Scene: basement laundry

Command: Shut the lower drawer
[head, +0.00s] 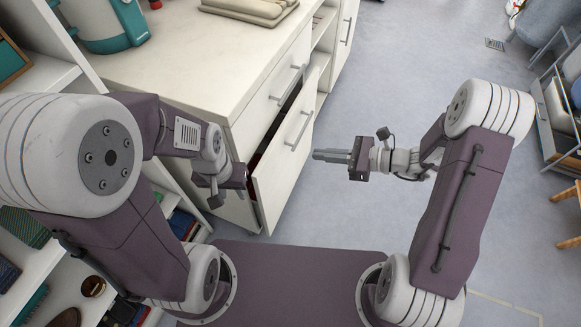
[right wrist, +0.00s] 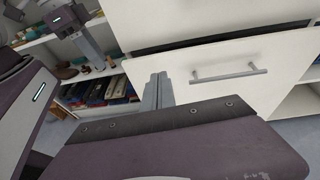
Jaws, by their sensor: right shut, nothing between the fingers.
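The lower drawer (head: 277,172) is a cream front pulled partly out of the white cabinet, with a dark gap along its top edge. Its grey bar handle (head: 299,131) faces right in the head view. In the right wrist view the drawer front (right wrist: 205,90) and handle (right wrist: 229,73) show ahead, with the dark gap above. My right gripper (head: 322,155) is shut and empty, pointing at the drawer front and apart from it. Its fingers also show in the right wrist view (right wrist: 157,92). My left gripper (head: 226,186) is beside the drawer's near end; its fingers are unclear.
The upper drawer (head: 278,84) above looks shut. Shelves with books stand at the left. A rack (head: 560,110) stands at the far right. The floor (head: 400,60) between is clear.

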